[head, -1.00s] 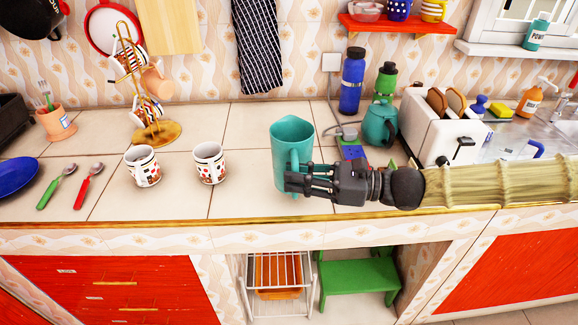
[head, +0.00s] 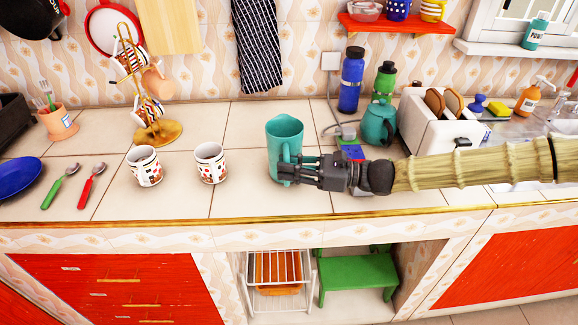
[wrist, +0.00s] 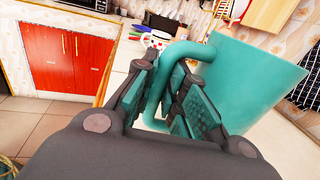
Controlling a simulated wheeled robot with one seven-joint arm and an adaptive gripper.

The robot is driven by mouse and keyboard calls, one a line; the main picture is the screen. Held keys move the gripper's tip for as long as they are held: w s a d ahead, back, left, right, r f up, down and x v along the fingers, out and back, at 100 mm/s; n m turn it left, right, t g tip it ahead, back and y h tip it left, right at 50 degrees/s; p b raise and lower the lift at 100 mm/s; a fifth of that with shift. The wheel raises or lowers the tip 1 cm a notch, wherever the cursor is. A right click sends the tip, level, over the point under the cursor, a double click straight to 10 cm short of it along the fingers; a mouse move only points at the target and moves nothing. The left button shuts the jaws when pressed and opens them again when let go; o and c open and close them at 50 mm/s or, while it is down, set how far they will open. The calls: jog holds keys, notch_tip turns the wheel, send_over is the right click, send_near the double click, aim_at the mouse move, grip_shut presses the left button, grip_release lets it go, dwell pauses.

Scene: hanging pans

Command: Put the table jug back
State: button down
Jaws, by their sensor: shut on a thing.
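The teal table jug (head: 285,135) is upright at the middle of the counter, near its front part. In the wrist view the jug (wrist: 250,85) fills the right side, with its handle (wrist: 160,95) between my fingers. My gripper (head: 287,170) reaches in from the right and is shut on the jug's handle; it also shows in the wrist view (wrist: 165,100). I cannot tell whether the jug's base touches the counter.
Two patterned mugs (head: 145,167) (head: 211,163) stand left of the jug. A teal teapot (head: 379,124), a blue bottle (head: 351,80) and a toaster (head: 432,122) stand to the right. A mug tree (head: 152,125) is at the back left. The counter behind the jug is clear.

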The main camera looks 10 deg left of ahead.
jog(key=shift+f, duration=0.1)
jog(key=c, duration=1.5)
grip_release()
jog(key=d, duration=0.4)
jog(key=d+b, duration=0.1)
jog(key=d, duration=0.7)
jog(key=shift+w+b, duration=0.4)
